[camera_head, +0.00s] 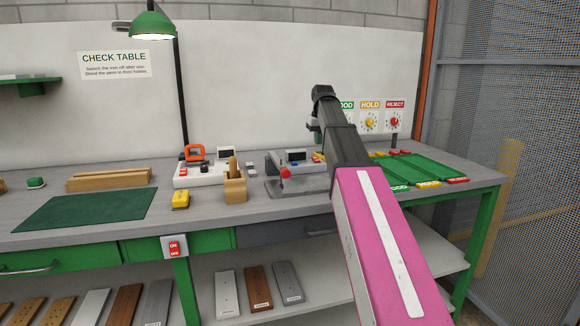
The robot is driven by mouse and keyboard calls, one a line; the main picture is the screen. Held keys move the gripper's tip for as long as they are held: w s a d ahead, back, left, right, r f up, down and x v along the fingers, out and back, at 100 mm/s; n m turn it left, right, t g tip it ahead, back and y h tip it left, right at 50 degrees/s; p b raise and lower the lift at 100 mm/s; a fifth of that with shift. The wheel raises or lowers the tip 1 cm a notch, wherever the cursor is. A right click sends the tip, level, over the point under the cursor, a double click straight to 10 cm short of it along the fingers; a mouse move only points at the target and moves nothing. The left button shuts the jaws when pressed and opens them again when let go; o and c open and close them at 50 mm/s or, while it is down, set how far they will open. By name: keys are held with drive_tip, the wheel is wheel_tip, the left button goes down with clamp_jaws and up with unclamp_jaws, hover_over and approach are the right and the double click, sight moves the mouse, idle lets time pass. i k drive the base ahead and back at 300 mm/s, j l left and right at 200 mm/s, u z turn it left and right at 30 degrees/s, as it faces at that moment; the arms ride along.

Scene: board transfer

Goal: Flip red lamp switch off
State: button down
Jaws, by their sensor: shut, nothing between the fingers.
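A red rocker switch (174,248) sits on a pale plate on the front edge of the workbench, left of centre. It is marked ON above and OFF below. Which half is pressed in is too small to tell. A green lamp (152,25) hangs from a dark post above the bench, and its underside glows bright. My pink and black arm rises from the lower right and crosses the right part of the bench, well apart from the switch. My gripper does not show clearly; the far end of the arm hides it.
Boards lie on the lower shelf (310,315). A mesh fence (520,120) stands at right.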

sight(174, 249)
drive_tip(key=k, duration=0.95)
